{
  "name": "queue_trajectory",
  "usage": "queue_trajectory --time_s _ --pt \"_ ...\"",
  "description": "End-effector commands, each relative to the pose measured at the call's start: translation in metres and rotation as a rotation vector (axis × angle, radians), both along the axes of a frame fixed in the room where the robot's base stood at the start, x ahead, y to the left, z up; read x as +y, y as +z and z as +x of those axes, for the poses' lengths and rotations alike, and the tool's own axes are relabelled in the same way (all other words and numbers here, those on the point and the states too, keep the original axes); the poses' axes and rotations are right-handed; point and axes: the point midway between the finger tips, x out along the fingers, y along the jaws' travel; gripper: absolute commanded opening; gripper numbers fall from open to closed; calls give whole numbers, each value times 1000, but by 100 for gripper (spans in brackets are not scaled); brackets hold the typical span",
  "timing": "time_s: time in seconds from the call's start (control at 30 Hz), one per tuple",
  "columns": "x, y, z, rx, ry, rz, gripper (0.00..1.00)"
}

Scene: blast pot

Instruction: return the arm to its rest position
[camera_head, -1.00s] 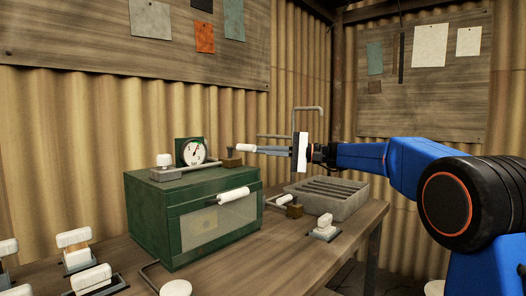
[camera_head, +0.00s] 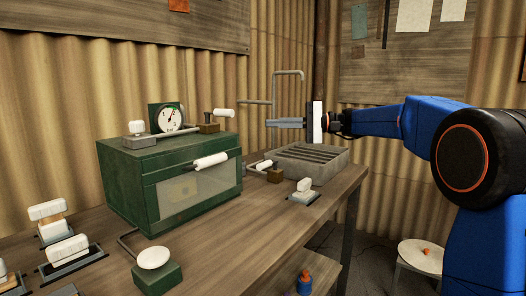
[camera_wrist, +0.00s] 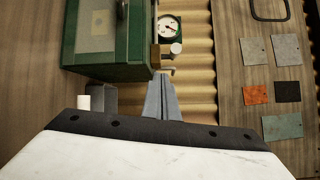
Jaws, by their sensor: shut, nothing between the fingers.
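My gripper (camera_head: 270,122) hangs in the air to the right of the green cabinet, above and behind the grey slotted tray. Its grey fingers point left and are closed together, with nothing between them. The arm is stretched out from the right, bent at the black joint. In the wrist view the closed fingers (camera_wrist: 164,78) point up the picture, toward the corrugated wall and the cabinet's gauge. The fingertips are apart from the white-knobbed lever on the cabinet.
The green cabinet (camera_head: 126,190) stands on the wooden bench (camera_head: 222,236), with a gauge (camera_head: 170,117) and a white-knobbed lever (camera_head: 223,113) on top. The slotted tray (camera_head: 318,172) and several white-topped switches sit on the bench. A round stool (camera_head: 422,257) stands at right. A bent pipe (camera_head: 288,73) runs along the wall.

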Motion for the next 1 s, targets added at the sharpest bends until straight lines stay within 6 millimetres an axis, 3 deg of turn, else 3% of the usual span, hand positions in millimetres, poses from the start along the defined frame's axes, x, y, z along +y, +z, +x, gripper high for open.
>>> queue_trajectory --time_s 0.23,0.47,0.77,1.0 --pt "-7 -45 -80 -10 -37 -252 0" --pt "-30 -100 -156 -35 -68 -500 0" --pt "-78 -177 -252 -97 -99 -820 0" --pt "-126 -237 -325 -171 -110 -1070 0"
